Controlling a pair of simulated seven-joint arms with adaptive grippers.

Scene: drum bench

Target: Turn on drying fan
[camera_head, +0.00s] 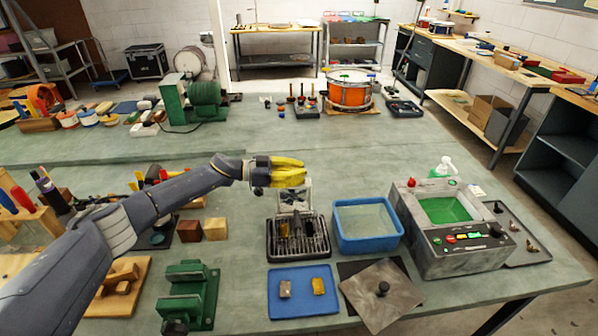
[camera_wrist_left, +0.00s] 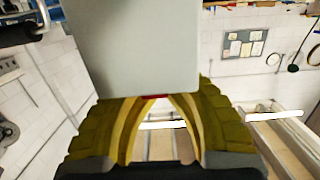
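My left gripper (camera_head: 290,173) has yellow fingers and hovers over the bench, just above a small pale framed unit (camera_head: 293,197) at the back of the dark drying rack (camera_head: 280,250). This unit may be the drying fan; the gripper partly covers it, and its switch is not clear. In the left wrist view, the yellow fingers lean toward each other, and a plain pale grey panel (camera_wrist_left: 135,45) hides their tips. A small red piece (camera_wrist_left: 155,97) shows at the panel's lower edge. I cannot tell whether the fingers touch it or are fully shut. My right gripper is out of view.
A blue water tub (camera_head: 367,224) and a grey machine (camera_head: 455,235) with a green basin stand right of the rack. A blue tray (camera_head: 302,305) with two small pieces lies in front. A green fixture (camera_head: 190,293) stands left. The bench behind the gripper is mostly clear.

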